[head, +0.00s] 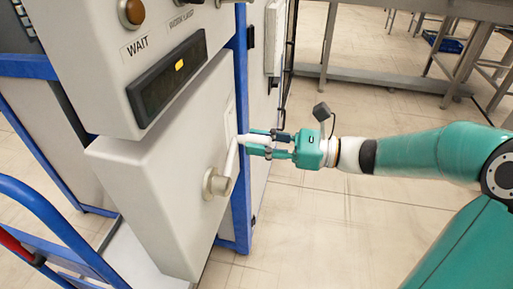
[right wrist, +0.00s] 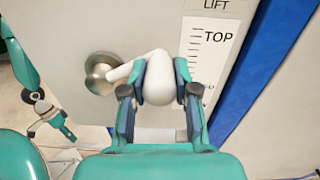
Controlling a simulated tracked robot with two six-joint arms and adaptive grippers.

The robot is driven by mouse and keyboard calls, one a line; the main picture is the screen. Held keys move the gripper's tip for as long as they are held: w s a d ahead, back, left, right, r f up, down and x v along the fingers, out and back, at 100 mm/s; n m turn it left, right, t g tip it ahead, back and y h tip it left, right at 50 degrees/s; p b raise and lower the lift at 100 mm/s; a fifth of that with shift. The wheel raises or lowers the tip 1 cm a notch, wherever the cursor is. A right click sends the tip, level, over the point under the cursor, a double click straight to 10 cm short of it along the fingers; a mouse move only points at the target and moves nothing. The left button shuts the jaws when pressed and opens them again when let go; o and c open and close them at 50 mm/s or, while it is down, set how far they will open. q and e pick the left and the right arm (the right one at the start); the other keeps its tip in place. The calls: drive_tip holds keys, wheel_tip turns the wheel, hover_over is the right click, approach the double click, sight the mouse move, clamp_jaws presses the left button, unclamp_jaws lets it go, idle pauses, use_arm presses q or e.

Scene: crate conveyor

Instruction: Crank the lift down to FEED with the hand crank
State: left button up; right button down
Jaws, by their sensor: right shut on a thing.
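The hand crank has a round metal hub (head: 216,183) on the front of the pale cabinet, and its arm points up and slightly right to a white handle. My right gripper (head: 262,145) is shut on that handle. In the right wrist view the white handle (right wrist: 158,78) sits between the two fingers, with the hub (right wrist: 101,73) to its left. A white scale (right wrist: 209,45) headed LIFT has tick marks and TOP near its upper end; the gripper hides its lower part. My left gripper (right wrist: 62,128) shows small at the left of the right wrist view, its jaws unclear.
A dark display (head: 167,79) with a yellow mark sits above the crank, below an amber lamp (head: 131,12) labelled WAIT. A blue post (head: 241,140) runs close behind the handle. A blue-framed cart (head: 50,225) stands at lower left.

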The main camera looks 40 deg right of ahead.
drive_tip(key=r+n, duration=0.1)
drive_tip(key=s+a+r+n, duration=0.1)
drive_tip(key=shift+a+n, duration=0.1)
drive_tip(key=shift+n, duration=0.2)
drive_tip(key=c, duration=0.9)
unclamp_jaws()
drive_tip(key=shift+o, duration=0.2)
drive_tip(key=shift+f, duration=0.1)
drive_tip(key=shift+s+d, duration=0.2)
drive_tip(key=shift+d, duration=0.2)
drive_tip(key=v, duration=1.1)
drive_tip(key=shift+s+f, duration=0.1)
drive_tip(key=shift+s, duration=0.05)
